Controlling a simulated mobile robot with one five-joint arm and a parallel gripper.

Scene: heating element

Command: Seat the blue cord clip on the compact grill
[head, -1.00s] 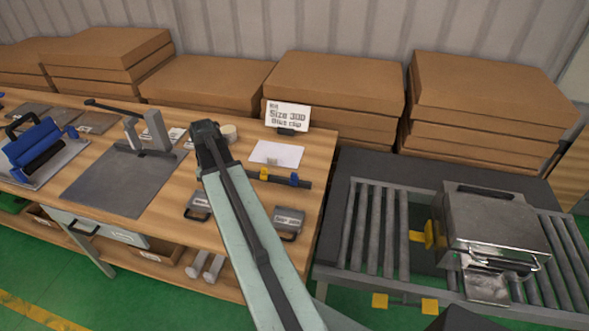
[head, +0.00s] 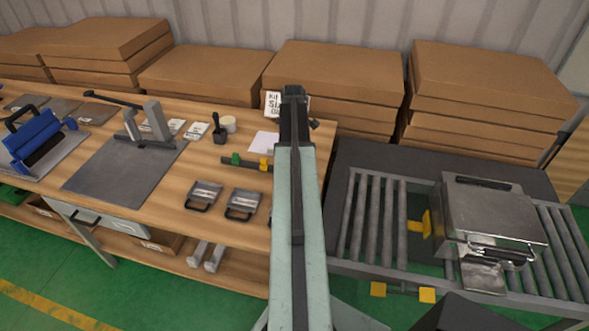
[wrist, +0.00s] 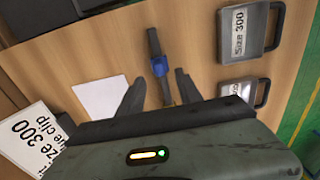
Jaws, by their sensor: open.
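The blue cord clip (wrist: 160,67) sits on a dark bar (wrist: 153,42) in the wrist view. My gripper (wrist: 160,76) is open, with its fingers on either side of the bar near the clip; I cannot tell whether they touch it. In the head view my arm hides the blue clip and my fingers; a green clip (head: 236,158) and a yellow clip (head: 264,163) show on the bar. The compact grill (head: 493,212), a silver box with a front handle, stands on the roller conveyor at the right.
A sign (wrist: 37,139) reading Size 300, blue clip, and white paper (wrist: 102,97) lie near the gripper. Two handled metal plates (head: 205,193) (head: 243,204) lie at the table's front. A yellow bracket (head: 420,224) is left of the grill. Cardboard boxes (head: 335,80) line the back.

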